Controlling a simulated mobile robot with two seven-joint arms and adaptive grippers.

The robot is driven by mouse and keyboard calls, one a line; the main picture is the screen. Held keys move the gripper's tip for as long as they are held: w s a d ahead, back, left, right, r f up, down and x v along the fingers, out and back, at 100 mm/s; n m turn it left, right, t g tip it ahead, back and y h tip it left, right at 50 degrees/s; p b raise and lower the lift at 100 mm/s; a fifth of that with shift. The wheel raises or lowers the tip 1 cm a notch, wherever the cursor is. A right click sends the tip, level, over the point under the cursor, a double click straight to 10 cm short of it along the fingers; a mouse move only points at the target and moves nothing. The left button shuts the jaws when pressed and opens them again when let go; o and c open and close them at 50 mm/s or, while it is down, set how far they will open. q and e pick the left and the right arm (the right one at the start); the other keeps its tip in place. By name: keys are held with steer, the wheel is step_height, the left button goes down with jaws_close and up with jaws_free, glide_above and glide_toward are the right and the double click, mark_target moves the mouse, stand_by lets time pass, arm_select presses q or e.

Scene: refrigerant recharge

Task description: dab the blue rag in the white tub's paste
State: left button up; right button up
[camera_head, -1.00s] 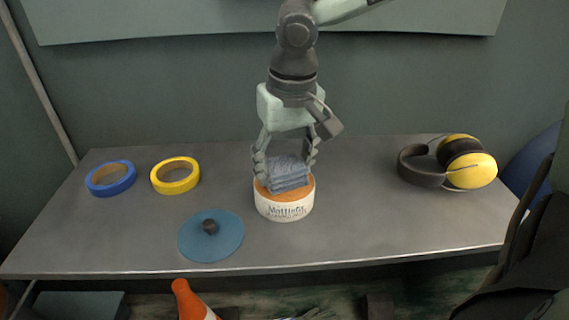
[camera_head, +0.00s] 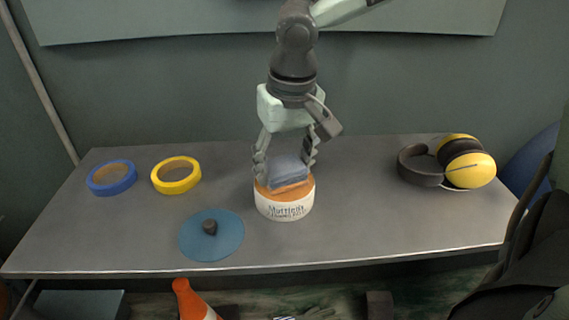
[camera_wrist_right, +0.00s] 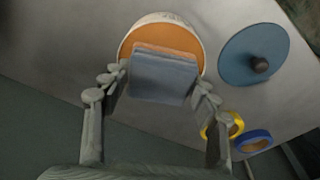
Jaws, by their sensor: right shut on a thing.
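The folded blue rag (camera_head: 287,168) is between the fingers of my right gripper (camera_head: 286,160), which is shut on it. The white tub (camera_head: 284,210) stands upright on the table, open, with orange paste (camera_head: 304,188) filling its top. The rag is right over the paste, and its lowest layer is coloured orange. In the right wrist view the rag (camera_wrist_right: 163,78) hangs between the fingertips (camera_wrist_right: 160,85), with an orange edge against the paste. I cannot tell whether rag and paste still touch. My left gripper is not in view.
A blue disc-shaped lid with a dark knob (camera_head: 212,240) lies front left of the tub. A blue tape roll (camera_head: 98,190) and a yellow tape roll (camera_head: 190,184) lie at the left. Yellow-and-black earmuffs (camera_head: 472,172) lie at the right. The table between tub and earmuffs is clear.

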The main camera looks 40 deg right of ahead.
mark_target(283, 163)
step_height(283, 163, up, 5)
steer(key=p, duration=0.4)
steer(key=shift+f+p, duration=0.15)
steer(key=shift+p, duration=0.2)
steer(key=shift+r, duration=1.15)
